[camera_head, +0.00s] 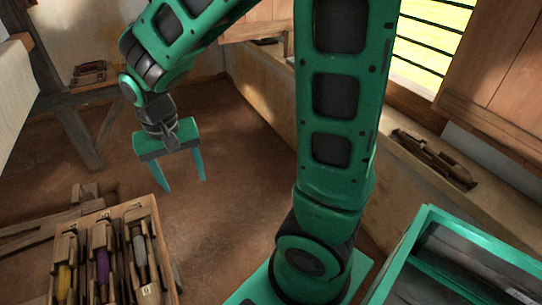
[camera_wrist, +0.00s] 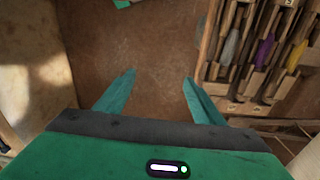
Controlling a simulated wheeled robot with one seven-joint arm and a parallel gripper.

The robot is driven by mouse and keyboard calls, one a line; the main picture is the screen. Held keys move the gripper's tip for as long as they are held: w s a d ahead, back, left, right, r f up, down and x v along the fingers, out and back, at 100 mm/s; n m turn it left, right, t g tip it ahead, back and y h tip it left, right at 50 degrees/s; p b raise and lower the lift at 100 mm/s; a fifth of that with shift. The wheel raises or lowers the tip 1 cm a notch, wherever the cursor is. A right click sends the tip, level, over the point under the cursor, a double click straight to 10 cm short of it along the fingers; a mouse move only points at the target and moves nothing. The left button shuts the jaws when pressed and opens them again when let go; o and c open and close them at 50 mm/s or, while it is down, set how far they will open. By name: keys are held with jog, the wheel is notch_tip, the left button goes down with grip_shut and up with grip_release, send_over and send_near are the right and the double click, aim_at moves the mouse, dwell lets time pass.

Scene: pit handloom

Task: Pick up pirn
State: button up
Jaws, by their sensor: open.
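A wooden tray (camera_head: 165,236) stands at the lower left of the head view. It holds wound pirns in separate slots: a yellow pirn (camera_head: 65,282), a purple pirn (camera_head: 103,268) and a grey pirn (camera_head: 140,252). In the wrist view the grey pirn (camera_wrist: 230,46), the purple pirn (camera_wrist: 264,50) and the yellow pirn (camera_wrist: 297,55) lie at the upper right. My gripper (camera_head: 185,185) is open and empty, pointing down above the floor beyond the tray. In the wrist view its fingers (camera_wrist: 160,77) are spread, with the tray to their right.
Bare brown floor (camera_head: 235,145) lies below and around my gripper. A wooden ledge with a dark wooden piece (camera_head: 435,157) runs along the right wall. A timber frame (camera_head: 85,140) stands at the back left, with a small wooden object (camera_head: 89,72) on it.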

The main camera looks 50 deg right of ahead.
jog(key=s+d+r, duration=0.2)
jog(key=s+d, duration=0.2)
jog(key=d, duration=0.2)
jog(key=s+d+r+m, duration=0.1)
jog(key=s+d+r, duration=0.1)
jog(key=s+d, duration=0.2)
jog(key=d, duration=0.3)
jog(key=shift+s+d+r, duration=0.15)
jog(key=shift+s+d, duration=0.1)
jog(key=shift+o, duration=0.5)
jog(key=s+d+r+y, duration=0.1)
jog(key=s+d, duration=0.3)
jog(key=s, duration=0.5)
jog(key=shift+s+d+m, duration=0.4)
